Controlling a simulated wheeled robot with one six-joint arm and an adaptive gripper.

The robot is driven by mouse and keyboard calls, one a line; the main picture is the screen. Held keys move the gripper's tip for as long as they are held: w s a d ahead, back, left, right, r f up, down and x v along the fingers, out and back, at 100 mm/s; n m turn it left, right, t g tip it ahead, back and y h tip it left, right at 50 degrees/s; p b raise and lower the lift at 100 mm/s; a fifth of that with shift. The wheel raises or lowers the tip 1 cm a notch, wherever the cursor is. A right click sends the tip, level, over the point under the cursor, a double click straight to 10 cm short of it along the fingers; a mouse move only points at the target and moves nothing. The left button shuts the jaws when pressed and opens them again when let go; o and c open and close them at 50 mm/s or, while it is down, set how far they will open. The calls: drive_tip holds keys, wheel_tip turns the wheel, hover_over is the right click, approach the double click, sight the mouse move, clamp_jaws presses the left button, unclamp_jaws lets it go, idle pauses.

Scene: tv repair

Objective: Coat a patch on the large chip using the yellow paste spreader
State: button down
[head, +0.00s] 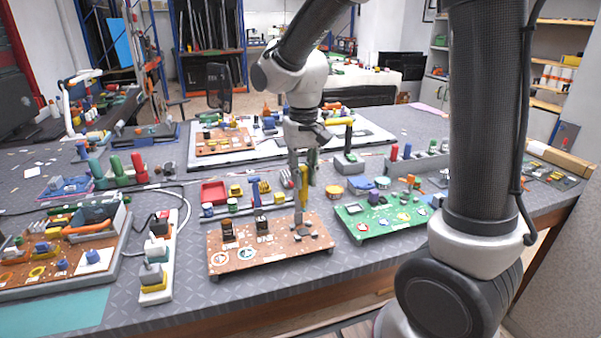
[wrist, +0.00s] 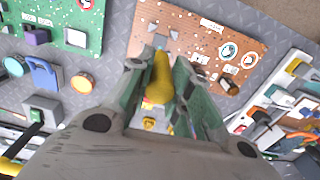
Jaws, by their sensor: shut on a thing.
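My gripper (head: 304,172) is shut on the yellow paste spreader (head: 302,200) and holds it upright over the right part of the brown circuit board (head: 245,262). In the wrist view the yellow handle (wrist: 160,80) sits between the green fingers of my gripper (wrist: 158,72). The spreader's lower end is over a flat grey part (head: 318,240), which seems to be the large chip; it also shows in the wrist view (wrist: 148,52). I cannot tell whether the tip touches it. Any paste there is too small to make out.
Dark upright components (head: 228,231) stand on the board's left half. A green circuit board (head: 372,222) lies close to the right. A white power strip (head: 155,285) lies to the left. A red tray (head: 213,191) and small tools crowd the area behind.

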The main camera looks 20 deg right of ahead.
sight(301, 199)
drive_tip(key=shift+f, duration=2.9)
drive_tip(key=shift+f, duration=0.6)
drive_tip(key=shift+d, duration=0.1)
drive_tip(key=shift+d, duration=0.3)
drive_tip(key=shift+a, duration=0.65)
